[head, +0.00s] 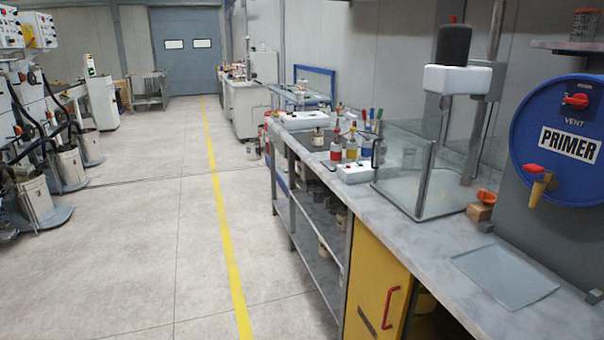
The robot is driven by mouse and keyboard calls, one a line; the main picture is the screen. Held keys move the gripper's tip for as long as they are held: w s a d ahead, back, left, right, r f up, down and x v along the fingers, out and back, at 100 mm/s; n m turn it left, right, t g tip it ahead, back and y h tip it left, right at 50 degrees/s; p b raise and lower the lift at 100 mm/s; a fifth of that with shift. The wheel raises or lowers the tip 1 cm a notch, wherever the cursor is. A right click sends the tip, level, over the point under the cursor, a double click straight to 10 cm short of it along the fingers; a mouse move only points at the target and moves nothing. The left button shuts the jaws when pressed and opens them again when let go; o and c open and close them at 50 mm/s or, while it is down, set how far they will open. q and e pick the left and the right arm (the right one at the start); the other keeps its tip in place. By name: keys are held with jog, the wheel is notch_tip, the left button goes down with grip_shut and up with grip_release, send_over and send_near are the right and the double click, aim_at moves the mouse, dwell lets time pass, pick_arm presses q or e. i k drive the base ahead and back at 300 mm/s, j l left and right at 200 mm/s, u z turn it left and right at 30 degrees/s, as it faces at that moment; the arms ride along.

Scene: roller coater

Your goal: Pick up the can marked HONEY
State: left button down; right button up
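No can with a readable HONEY label shows in the head view. Small cans (341,218) stand on the shelves under the workbench, partly hidden by its front edge and legs; their labels are too small to read. A can-like container (252,150) sits on the floor farther back, too small to read. Neither of my grippers is in view.
The workbench (385,220) runs along the right, with a yellow cabinet (376,285) below, a glass-sided stand (408,170) and a blue PRIMER drum (560,125). Mixing machines with buckets (34,200) line the left. The floor (150,235) between is clear, with a yellow line (221,210).

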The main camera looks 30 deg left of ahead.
aim_at(318, 138)
jog(key=u, duration=0.9)
jog(key=i+j, duration=0.2)
jog(key=j, duration=0.2)
jog(key=i+j, duration=0.2)
jog(key=j, duration=0.2)
jog(key=i+j, duration=0.2)
jog(key=j, duration=0.2)
jog(key=i+j, duration=0.2)
jog(key=j, duration=0.2)
jog(key=i+j, duration=0.2)
jog(key=j, duration=0.15)
